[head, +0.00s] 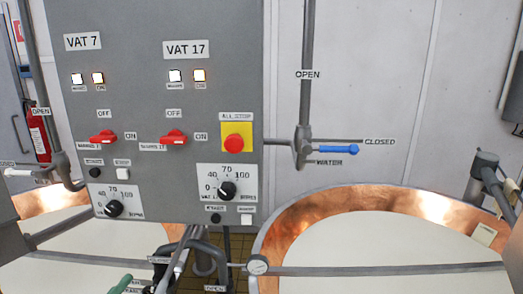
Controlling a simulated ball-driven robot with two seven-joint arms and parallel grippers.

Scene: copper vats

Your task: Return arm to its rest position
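Neither of my grippers shows in the head view, and I cannot make out either arm for certain. A grey control panel (150,60) stands upright in front of me, with sections labelled VAT 7 and VAT 17. It carries two red switches, one under VAT 7 (103,137) and one under VAT 17 (174,137). A red stop button on a yellow plate (236,139) sits at its right. Two black dials, one at left (113,208) and one at right (227,190), are below.
Copper vats with pale contents stand at right (300,217) and left (70,199). A blue-handled water valve (338,150) points toward CLOSED on a vertical pipe. A green handle (121,283) shows at the bottom.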

